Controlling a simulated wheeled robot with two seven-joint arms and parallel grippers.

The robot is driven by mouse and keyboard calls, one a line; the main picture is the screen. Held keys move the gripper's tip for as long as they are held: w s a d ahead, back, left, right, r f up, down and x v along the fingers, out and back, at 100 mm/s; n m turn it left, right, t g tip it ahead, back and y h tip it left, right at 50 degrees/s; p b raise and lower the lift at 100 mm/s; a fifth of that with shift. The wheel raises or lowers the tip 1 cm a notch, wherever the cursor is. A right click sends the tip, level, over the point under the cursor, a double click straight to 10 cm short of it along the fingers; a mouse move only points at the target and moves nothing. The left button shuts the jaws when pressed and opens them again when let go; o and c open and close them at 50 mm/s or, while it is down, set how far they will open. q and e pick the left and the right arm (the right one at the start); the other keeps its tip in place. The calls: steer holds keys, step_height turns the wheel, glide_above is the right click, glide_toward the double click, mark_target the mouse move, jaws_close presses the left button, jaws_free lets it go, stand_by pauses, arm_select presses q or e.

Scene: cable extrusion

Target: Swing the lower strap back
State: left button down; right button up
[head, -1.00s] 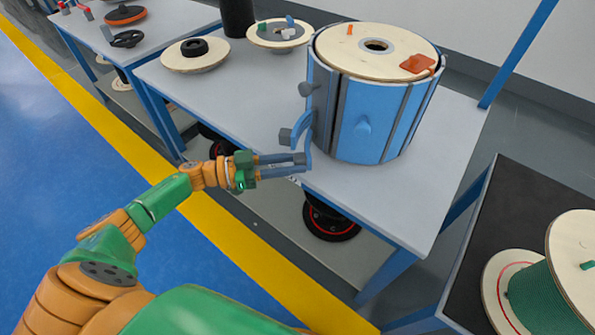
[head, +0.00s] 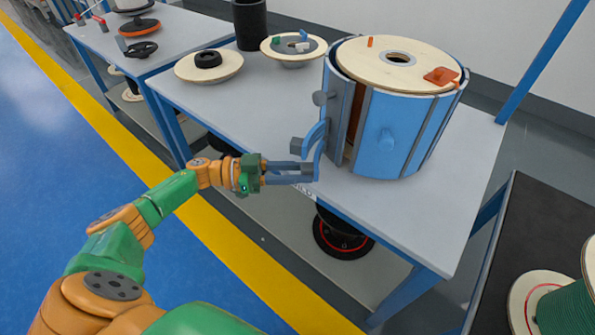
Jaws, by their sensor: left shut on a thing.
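A blue drum (head: 386,138) wrapped in blue panels stands on the grey table, with a wooden reel disc (head: 392,66) on top. A blue curved strap (head: 318,145) sticks out from its lower left side. My left gripper (head: 309,173) is shut on the strap's outer end, at the table's front edge. A panel (head: 341,106) on the drum's left side stands slightly away from the drum, with a dark brown gap (head: 357,112) beside it. My right gripper is out of view.
Wooden discs with small parts (head: 293,46) and a black ring (head: 208,60) lie at the table's back left, near a black cylinder (head: 250,24). A dark table with a green cable spool (head: 566,308) is at lower right. The front right tabletop is clear.

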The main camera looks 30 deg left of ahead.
arm_select(q)
steer(key=shift+w+a+r, duration=0.15)
steer(key=shift+w+r, duration=0.1)
steer(key=shift+r, duration=0.1)
steer(key=c, duration=1)
jaws_free()
steer(key=shift+c, duration=0.2)
steer(key=o, duration=0.4)
steer(key=shift+w+f, duration=0.1)
steer(key=shift+f, duration=0.15)
steer(key=b+v, duration=0.1)
steer(key=v, duration=0.5)
steer(key=shift+s+a, duration=0.3)
steer(key=shift+a, duration=0.05)
